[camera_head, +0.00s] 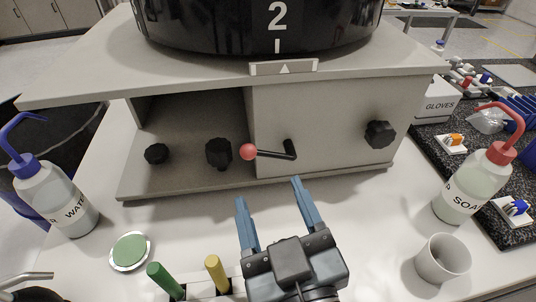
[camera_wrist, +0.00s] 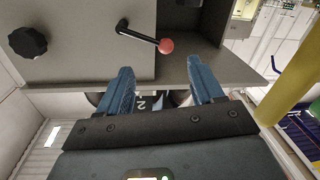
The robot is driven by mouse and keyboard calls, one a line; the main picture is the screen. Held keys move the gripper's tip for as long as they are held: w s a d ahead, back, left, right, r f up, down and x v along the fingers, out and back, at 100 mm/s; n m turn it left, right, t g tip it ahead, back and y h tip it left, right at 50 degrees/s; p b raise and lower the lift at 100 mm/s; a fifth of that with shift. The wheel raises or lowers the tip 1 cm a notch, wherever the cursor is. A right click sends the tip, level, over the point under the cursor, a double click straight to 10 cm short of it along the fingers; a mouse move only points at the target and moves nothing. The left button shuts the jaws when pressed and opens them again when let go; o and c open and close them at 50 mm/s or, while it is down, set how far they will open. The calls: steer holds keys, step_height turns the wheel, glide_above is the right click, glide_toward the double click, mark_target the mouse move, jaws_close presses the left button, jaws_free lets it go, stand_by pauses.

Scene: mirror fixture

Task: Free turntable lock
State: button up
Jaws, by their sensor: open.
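The black turntable drum (camera_head: 210,32) sits on a grey fixture (camera_head: 325,110), with a white "2" and a line above a pointer plate (camera_head: 284,68). On the fixture's front panel is a black lock lever (camera_head: 272,155) with a red ball end (camera_head: 248,151). The lever points left from its pivot, nearly level. In the wrist view the lever (camera_wrist: 138,36) and red ball (camera_wrist: 166,46) lie just beyond the fingertips. My gripper (camera_head: 268,192) is open and empty, below and in front of the lever, apart from it. Its blue fingers also show in the wrist view (camera_wrist: 160,67).
Black knobs sit on the front: one at right (camera_head: 380,134), two in the left recess (camera_head: 218,153) (camera_head: 156,153). A water bottle (camera_head: 55,195) stands left, a soap bottle (camera_head: 474,180) and cup (camera_head: 442,259) right. Green (camera_head: 165,280) and yellow (camera_head: 216,273) cylinders stand beside my gripper.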

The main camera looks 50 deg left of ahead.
mark_target(254, 155)
steer(key=p+x, duration=0.2)
steer(key=x, duration=0.6)
steer(key=shift+s+r, duration=0.1)
jaws_close()
stand_by(0.5)
